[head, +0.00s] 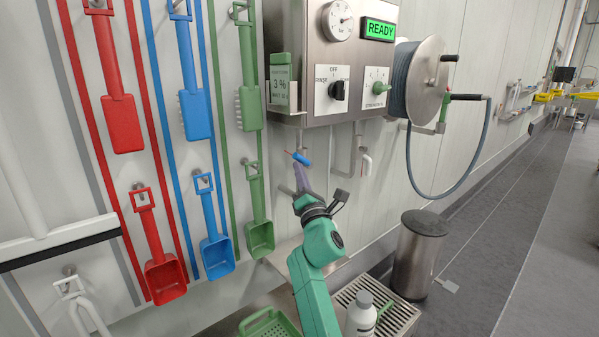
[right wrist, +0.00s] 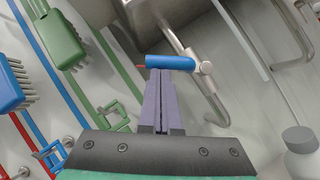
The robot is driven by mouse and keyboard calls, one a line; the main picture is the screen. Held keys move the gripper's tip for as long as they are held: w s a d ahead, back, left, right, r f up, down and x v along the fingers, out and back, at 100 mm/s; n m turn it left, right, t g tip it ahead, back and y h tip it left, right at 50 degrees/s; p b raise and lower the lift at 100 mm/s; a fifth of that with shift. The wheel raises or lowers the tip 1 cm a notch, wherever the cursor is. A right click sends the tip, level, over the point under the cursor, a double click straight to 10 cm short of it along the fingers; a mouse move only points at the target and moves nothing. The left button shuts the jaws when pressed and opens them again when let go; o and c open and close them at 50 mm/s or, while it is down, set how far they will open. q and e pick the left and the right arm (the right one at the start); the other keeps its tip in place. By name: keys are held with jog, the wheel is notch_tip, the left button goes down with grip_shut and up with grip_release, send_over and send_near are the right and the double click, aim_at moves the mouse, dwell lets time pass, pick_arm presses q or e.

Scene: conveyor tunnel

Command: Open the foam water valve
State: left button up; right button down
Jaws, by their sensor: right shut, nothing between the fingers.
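The water valve has a short blue lever (head: 303,159) on a thin metal pipe under the steel foam station (head: 325,85). In the right wrist view the blue lever (right wrist: 170,62) lies crosswise, with a red tip at its left end and a metal valve body at its right. My right gripper (head: 299,170) is shut and empty, its purple fingers pointing up just below the lever. In the right wrist view the fingertips (right wrist: 164,72) appear right at the lever's underside; I cannot tell if they touch. My left gripper is not in view.
Red, blue and green brushes (head: 249,105) and scoops (head: 259,235) hang left of the station. A bent steel pipe (head: 345,160) is close right of the valve. A hose reel (head: 420,82), a steel bin (head: 419,255) and a white bottle (head: 361,315) are to the right.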

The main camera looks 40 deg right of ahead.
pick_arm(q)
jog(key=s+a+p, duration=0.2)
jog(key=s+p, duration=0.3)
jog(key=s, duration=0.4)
pick_arm(e)
jog(key=r+m, duration=0.1)
jog(key=m+g, duration=0.1)
jog(key=r+m+g+h, duration=0.1)
jog(key=shift+d+r+m, duration=0.3)
jog(key=shift+r+m, duration=0.05)
jog(key=shift+m, duration=0.05)
pick_arm(q)
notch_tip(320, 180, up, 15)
jog(key=p, duration=1.5)
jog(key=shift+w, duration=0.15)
pick_arm(e)
jog(key=shift+d+r+m+g, duration=0.45)
jog(key=shift+d+m+g, duration=0.25)
jog(key=shift+m, duration=0.65)
jog(key=shift+d+r+m+g, duration=0.55)
jog(key=shift+m+g, duration=0.3)
jog(key=shift+m, duration=0.45)
jog(key=shift+d+r+m+g, duration=0.4)
jog(key=shift+d+m+g, duration=0.35)
jog(key=shift+m, duration=0.6)
jog(key=shift+f, duration=0.1)
